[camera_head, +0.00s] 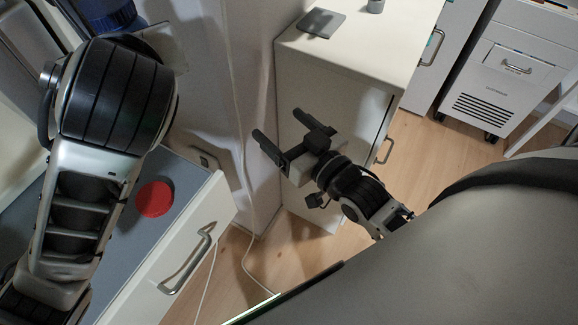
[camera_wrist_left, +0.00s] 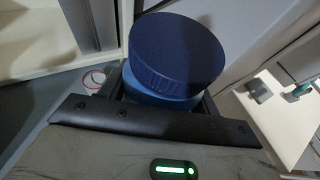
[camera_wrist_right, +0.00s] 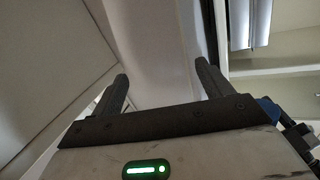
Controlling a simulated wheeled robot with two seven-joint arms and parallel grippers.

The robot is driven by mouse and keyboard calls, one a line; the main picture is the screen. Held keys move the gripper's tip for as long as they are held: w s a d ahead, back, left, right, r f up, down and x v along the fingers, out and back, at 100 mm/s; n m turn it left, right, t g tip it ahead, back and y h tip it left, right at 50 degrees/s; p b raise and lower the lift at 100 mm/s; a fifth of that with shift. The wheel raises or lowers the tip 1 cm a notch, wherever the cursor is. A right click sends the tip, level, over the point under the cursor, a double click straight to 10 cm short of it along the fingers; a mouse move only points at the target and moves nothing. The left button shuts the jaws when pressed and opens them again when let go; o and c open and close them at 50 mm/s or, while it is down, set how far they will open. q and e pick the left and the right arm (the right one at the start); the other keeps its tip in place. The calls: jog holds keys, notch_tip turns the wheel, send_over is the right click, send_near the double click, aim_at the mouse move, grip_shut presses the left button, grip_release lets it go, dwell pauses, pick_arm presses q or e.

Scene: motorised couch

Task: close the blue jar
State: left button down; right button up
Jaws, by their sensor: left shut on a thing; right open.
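The blue jar (camera_wrist_left: 150,96) shows in the left wrist view as a lighter blue body between the fingers of my left gripper (camera_wrist_left: 165,101), which is shut on it. A dark blue round lid (camera_wrist_left: 177,48) with a ridged edge sits over the body and hides most of it. I cannot tell whether the lid is fully seated. In the head view only a blue part (camera_head: 112,17) shows at the top left, and my left arm hides the left fingers. My right gripper (camera_head: 279,125) is open and empty, in front of a white cabinet; its fingers also show in the right wrist view (camera_wrist_right: 162,78).
A white cabinet (camera_head: 330,75) carries a dark flat item (camera_head: 321,23) and a small grey cup (camera_head: 375,5). A cable (camera_head: 245,255) lies on the wooden floor.

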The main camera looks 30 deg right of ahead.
jog(key=s+a+f+n+g, duration=0.1)
jog(key=s+a+f+g, duration=0.3)
jog(key=s+f, duration=0.5)
notch_tip(320, 180, down, 3)
jog(key=g, duration=0.2)
jog(key=shift+s+a+n+g, duration=0.15)
jog(key=shift+n+g, duration=0.25)
pick_arm(q)
jog(key=s+a+f+n+y, duration=0.2)
jog(key=a+f, duration=0.5)
jog(key=a, duration=0.4)
jog(key=s+a+f+n+g+y+b, duration=0.1)
jog(key=s+a+f+n+y, duration=0.1)
jog(key=s+a+f, duration=0.3)
jog(key=a+f+y, duration=0.1)
jog(key=a+f, duration=0.2)
jog(key=a, duration=0.3)
jog(key=shift+a+n+y, duration=0.25)
jog(key=shift+n+y, duration=0.05)
jog(key=shift+n, duration=0.1)
pick_arm(e)
jog(key=shift+a+f, duration=0.1)
jog(key=shift+f, duration=0.05)
pick_arm(q)
jog(key=shift+w, duration=0.1)
